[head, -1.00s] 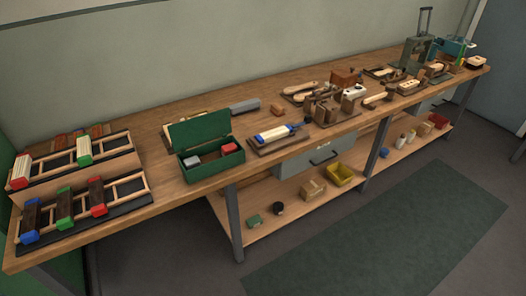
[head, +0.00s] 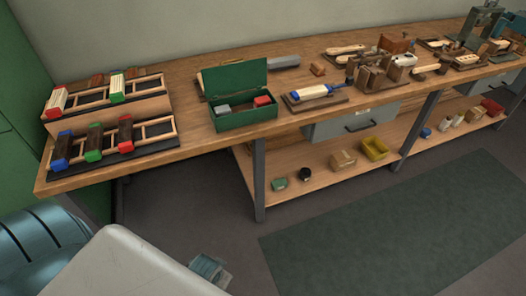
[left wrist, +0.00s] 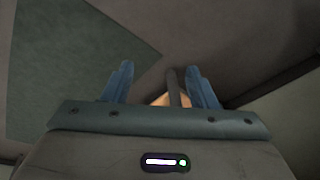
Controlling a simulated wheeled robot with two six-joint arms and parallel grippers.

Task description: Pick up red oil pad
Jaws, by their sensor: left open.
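A small red block (head: 262,101), which looks like the red oil pad, sits in the right part of an open green box (head: 247,121) on the workbench. A grey block (head: 222,109) lies in the left part of the same box. The box's lid stands up at the back. My left gripper (left wrist: 159,72) is open and empty in the left wrist view, with its two blue fingers apart over the dark floor. It is well away from the box, low in front of the bench. My right gripper is not in view.
Racks with brushes (head: 108,142) stand at the bench's left end. A brush on a board (head: 314,96) lies just right of the box. A lower shelf (head: 322,178) holds a yellow bin (head: 375,149) and small boxes. Bare bench top lies between the racks and the green box.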

